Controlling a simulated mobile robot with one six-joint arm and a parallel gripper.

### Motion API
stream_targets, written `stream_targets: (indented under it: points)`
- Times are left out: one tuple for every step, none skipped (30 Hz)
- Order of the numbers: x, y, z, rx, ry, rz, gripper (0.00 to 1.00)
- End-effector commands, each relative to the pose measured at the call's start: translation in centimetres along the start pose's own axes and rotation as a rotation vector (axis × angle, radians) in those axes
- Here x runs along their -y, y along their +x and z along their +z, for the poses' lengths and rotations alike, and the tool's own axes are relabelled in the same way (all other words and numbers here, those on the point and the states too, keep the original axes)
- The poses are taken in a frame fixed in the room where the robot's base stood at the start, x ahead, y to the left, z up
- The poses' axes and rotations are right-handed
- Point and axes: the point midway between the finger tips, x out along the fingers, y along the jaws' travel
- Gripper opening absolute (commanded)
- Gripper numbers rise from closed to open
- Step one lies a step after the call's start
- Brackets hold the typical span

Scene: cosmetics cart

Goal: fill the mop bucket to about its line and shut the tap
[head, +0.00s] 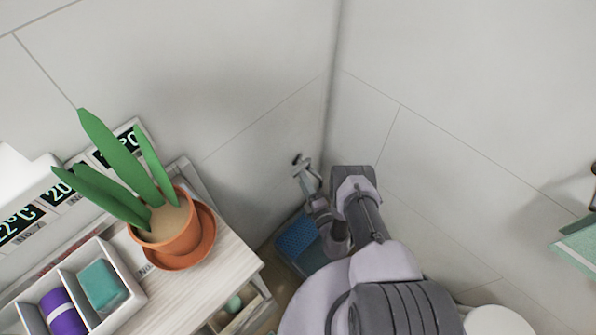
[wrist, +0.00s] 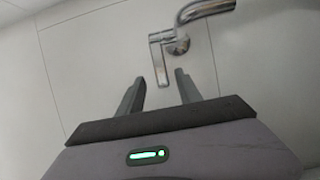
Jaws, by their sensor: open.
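The chrome tap (head: 302,166) is on the wall near the corner in the head view. In the wrist view, the tap's curved spout (wrist: 207,8) reaches to the upper right, and its flat lever (wrist: 160,58) hangs down from the round body. My gripper (wrist: 158,86) is open, its two fingers on either side of the lever's lower end; I cannot tell whether they touch it. A blue container, seemingly the mop bucket (head: 296,236), is below the tap, partly hidden by my arm. Its fill line, water level and any running water cannot be made out.
A wooden cabinet (head: 222,262) stands left of the bucket, with a potted plant (head: 172,238) and a divided white tray (head: 105,325) on top. Bare walls meet in the corner behind the tap. A pale green item (head: 578,245) is at the far right.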

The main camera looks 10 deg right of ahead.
Motion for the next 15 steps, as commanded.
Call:
stream_targets:
  points:
    - [0.7,1.2,-0.1,-0.003,-0.002,0.002,0.42]
    - [0.6,1.9,-0.1,-0.004,-0.002,0.002,0.42]
    - [0.6,2.8,-0.1,-0.004,-0.002,0.001,0.42]
    - [0.6,3.3,-0.1,-0.002,-0.001,0.001,0.42]
    - [0.5,3.9,-0.1,-0.002,-0.002,0.001,0.42]
    - [0.5,4.5,-0.1,-0.002,-0.002,0.001,0.42]
    - [0.5,4.8,-0.1,-0.002,-0.002,0.001,0.42]
    - [0.4,5.1,-0.1,-0.001,-0.001,0.001,0.42]
    - [0.4,5.5,-0.1,-0.002,-0.002,0.0,0.42]
    - [0.3,5.7,-0.1,-0.002,-0.001,0.0,0.42]
    - [0.3,5.8,0.0,-0.001,-0.001,0.0,0.42]
    - [0.2,5.9,0.0,0.0,0.0,-0.001,0.42]
    - [0.2,6.0,0.0,0.0,0.0,-0.001,0.42]
    - [0.2,6.0,0.0,0.0,0.0,-0.001,0.42]
    - [0.2,6.0,0.0,0.0,0.0,-0.002,0.42]
